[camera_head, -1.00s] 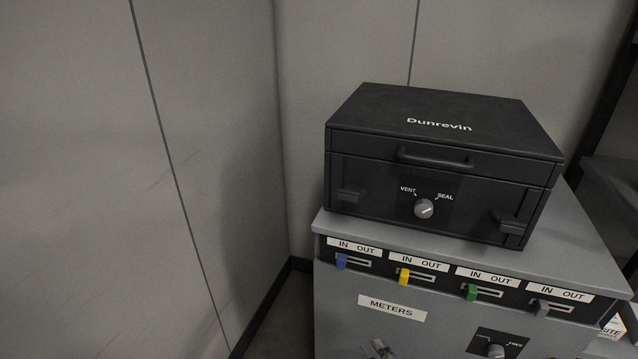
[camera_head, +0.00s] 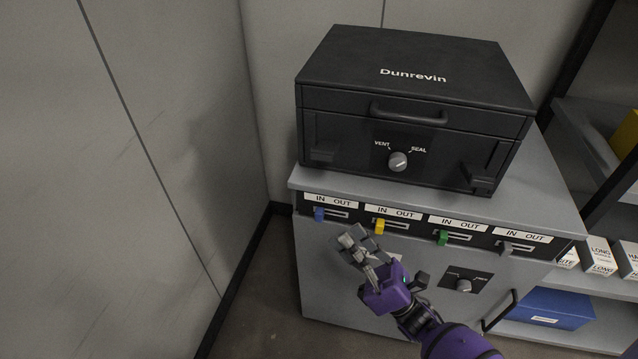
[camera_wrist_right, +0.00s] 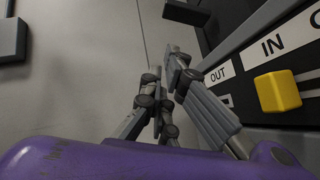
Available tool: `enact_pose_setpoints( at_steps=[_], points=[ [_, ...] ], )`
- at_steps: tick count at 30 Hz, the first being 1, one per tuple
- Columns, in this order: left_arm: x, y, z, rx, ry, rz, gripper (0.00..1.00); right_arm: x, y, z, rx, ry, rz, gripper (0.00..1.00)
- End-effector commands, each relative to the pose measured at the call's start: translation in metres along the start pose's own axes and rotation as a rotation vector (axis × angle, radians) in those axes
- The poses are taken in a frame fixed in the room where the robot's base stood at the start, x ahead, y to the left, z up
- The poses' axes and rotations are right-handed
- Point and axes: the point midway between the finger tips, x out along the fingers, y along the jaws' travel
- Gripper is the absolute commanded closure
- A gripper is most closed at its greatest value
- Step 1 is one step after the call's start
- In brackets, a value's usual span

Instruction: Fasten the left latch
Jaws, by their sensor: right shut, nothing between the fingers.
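A black case labelled Dunrevin (camera_head: 415,87) sits with its lid down on a grey cabinet (camera_head: 560,200). Its left latch (camera_head: 324,152) is a dark block low on the left of the front face. Its exact latch position is hard to tell, dark on dark. The right latch (camera_head: 478,178) is at the front's right end. My right gripper (camera_head: 350,238), on a purple wrist, is shut and empty in front of the cabinet, below the left latch and apart from it. Its closed fingers also show in the right wrist view (camera_wrist_right: 172,62). My left gripper is not in view.
A knob (camera_head: 398,161) marked VENT and SEAL is mid-front on the case. Blue (camera_head: 319,214), yellow (camera_head: 380,227) and green (camera_head: 443,237) sliders line the cabinet's top front. A wall (camera_head: 150,180) stands left, with an open gap of floor. Shelves are at right.

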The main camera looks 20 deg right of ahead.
Motion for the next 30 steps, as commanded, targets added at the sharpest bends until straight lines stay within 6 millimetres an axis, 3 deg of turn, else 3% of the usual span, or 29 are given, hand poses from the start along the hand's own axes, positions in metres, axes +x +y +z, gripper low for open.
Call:
enact_pose_setpoints(
  at_steps=[8, 22, 30],
  points=[
    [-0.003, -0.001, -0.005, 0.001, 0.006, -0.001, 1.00, 0.010, 0.001, 0.001, 0.002, -0.001, 0.003, 1.00],
    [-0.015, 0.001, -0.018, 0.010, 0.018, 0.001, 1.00, 0.103, 0.001, 0.002, 0.003, -0.001, 0.005, 1.00],
    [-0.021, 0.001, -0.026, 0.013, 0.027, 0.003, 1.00, 0.126, 0.001, 0.025, 0.003, 0.001, 0.001, 1.00]
  ],
)
